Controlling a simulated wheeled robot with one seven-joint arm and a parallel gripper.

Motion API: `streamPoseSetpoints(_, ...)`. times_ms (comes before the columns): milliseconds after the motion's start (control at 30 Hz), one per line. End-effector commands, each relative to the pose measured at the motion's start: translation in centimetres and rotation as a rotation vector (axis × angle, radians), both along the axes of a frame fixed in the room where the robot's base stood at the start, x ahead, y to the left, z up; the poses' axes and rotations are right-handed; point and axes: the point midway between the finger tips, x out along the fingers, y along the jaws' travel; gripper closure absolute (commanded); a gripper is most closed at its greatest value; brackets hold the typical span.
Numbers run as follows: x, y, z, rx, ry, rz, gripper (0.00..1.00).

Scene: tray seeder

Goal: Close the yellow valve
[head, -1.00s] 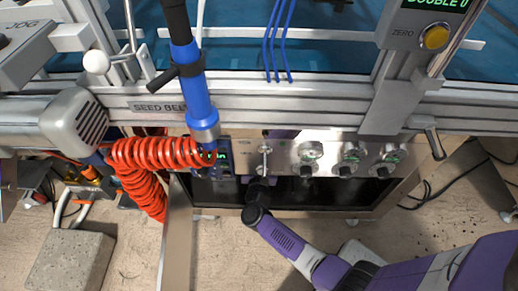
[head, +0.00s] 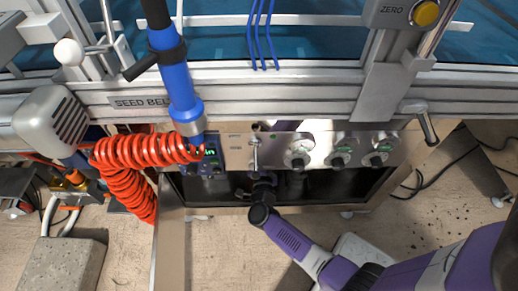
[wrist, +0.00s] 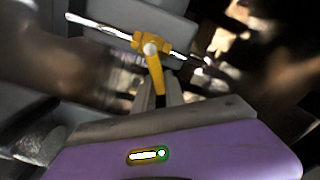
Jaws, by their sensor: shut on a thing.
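The yellow valve (wrist: 150,47) shows in the wrist view, with a pale round boss at its centre, on a thin bright pipe that runs across the picture. Its yellow lever points down toward my gripper (wrist: 160,93). The fingers are shut on the lever's lower end, which they partly hide. In the head view my gripper (head: 264,181) is below the control panel, in front of the dark opening. The valve cannot be made out clearly there.
The metal panel (head: 231,160) above my gripper carries several round knobs (head: 298,154) and a small green display. A coiled orange hose (head: 143,151) and a blue tool (head: 181,92) hang to the left. A frame post (head: 170,238) stands left of my arm.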

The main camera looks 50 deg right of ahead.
Motion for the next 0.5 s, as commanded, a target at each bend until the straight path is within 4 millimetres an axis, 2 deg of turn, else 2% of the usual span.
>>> streamPoseSetpoints(33, -0.1, -0.1, -0.6, 0.028, -0.034, 0.001, 1.0)
streamPoseSetpoints(500, -0.7, -0.4, -2.4, 0.269, -0.342, 0.0, 1.0)
